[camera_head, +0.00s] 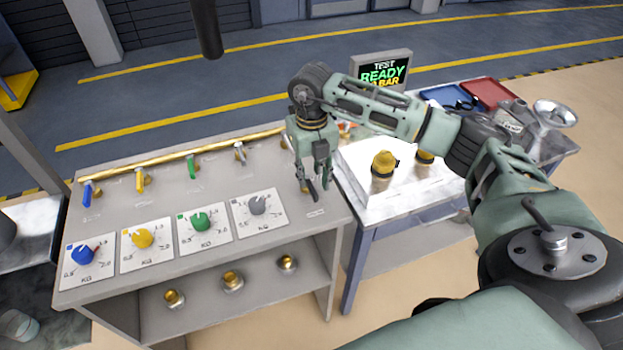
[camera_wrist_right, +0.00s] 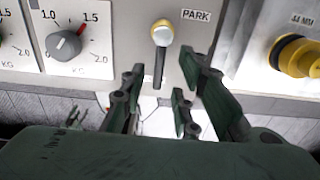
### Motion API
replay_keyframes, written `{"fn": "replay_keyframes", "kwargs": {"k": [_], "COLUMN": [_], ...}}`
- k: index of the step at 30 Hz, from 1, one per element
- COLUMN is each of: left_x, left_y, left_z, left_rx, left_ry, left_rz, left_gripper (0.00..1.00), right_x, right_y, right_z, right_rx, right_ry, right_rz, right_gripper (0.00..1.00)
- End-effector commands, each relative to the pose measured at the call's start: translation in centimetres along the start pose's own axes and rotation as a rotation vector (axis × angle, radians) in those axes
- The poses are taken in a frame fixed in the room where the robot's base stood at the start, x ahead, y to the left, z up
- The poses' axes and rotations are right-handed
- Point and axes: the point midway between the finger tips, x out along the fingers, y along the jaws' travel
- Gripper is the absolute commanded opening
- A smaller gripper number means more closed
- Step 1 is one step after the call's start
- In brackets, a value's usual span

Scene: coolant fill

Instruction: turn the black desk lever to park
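The black desk lever (camera_wrist_right: 158,68) shows in the right wrist view as a thin dark bar hanging down from a round gold and silver pivot (camera_wrist_right: 162,33). A PARK label (camera_wrist_right: 196,15) is on the desk up and to the right of the pivot. My right gripper (camera_wrist_right: 160,88) is open, with its green fingers on either side of the lever's lower end. I see no clear contact. In the head view my right gripper (camera_head: 313,190) points down over the desk's right end and largely hides the lever. My left gripper is not in view.
The grey desk (camera_head: 130,215) carries blue, yellow, green and grey dial knobs, with small levers along a yellow pipe (camera_head: 175,155) behind. A white table (camera_head: 370,215) with yellow-capped fittings (camera_head: 383,163) stands close on the right.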

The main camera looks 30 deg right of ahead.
Motion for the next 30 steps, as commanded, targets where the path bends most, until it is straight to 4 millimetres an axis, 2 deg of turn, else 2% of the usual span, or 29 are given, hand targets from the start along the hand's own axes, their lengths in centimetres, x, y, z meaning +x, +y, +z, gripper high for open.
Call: {"fn": "replay_keyframes", "kwargs": {"k": [7,17,26,30], "left_x": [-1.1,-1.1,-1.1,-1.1], "left_y": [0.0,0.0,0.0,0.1], "left_z": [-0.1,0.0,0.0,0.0], "left_rx": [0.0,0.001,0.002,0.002], "left_ry": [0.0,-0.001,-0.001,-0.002], "left_rz": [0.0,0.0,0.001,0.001], "left_gripper": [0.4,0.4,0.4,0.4], "right_x": [2.7,3.2,3.2,3.1], "right_y": [0.0,0.1,0.1,0.2], "right_z": [-0.1,0.0,0.0,0.0], "right_rx": [-0.001,-0.002,-0.003,-0.004], "right_ry": [0.001,-0.001,-0.001,-0.001], "right_rz": [0.0,0.002,0.004,0.005], "right_gripper": [0.29,0.28,0.02,0.0]}}
